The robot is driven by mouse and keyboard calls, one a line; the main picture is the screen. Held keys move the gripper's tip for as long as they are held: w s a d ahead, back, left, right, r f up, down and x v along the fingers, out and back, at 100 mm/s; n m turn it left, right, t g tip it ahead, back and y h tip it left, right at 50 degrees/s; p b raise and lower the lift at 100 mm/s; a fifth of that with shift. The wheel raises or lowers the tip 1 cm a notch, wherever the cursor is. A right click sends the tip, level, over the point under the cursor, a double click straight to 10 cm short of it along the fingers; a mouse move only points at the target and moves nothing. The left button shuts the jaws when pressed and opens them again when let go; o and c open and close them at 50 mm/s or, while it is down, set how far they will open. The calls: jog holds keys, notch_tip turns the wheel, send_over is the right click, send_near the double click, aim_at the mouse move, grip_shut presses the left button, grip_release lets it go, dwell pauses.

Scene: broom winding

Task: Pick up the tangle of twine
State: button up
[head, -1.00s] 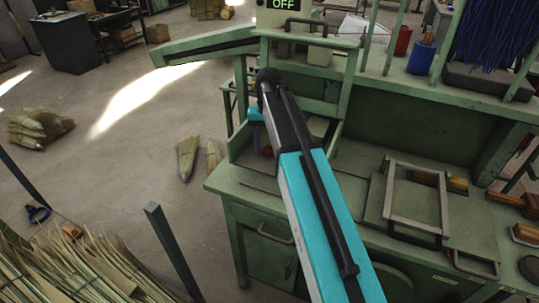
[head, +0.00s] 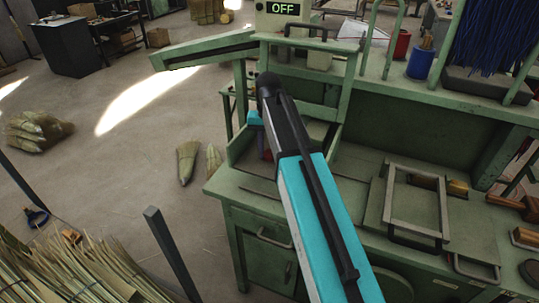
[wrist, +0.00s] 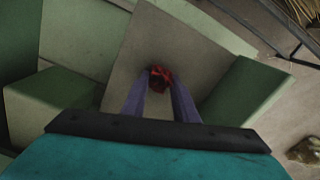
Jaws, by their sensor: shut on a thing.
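The tangle of twine (wrist: 160,73) shows in the wrist view as a small dark red bundle. It sits between the tips of the two purple fingers of my gripper (wrist: 160,86), which is shut on it. Below it is a flat grey-beige surface between green walls; I cannot tell whether the bundle touches that surface. In the head view my arm hides most of the gripper.
The green workbench (head: 245,186) carries a metal frame (head: 415,238) at the right. A machine panel (head: 286,20) reading OFF stands behind. Brooms (head: 187,162) lie on the floor left of the bench. A straw bundle (head: 70,275) fills the lower left.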

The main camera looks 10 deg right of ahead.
aim_at(270, 152)
jog(key=shift+r+p, duration=1.55)
jog(key=shift+r, duration=0.45)
jog(key=shift+s+d+f, duration=0.15)
jog(key=shift+s+f, duration=0.05)
jog(key=shift+s, duration=0.3)
jog(key=s+d+r+p, duration=0.1)
jog(key=s+d+p, duration=0.3)
jog(key=s, duration=1)
jog(key=shift+s+r, duration=0.2)
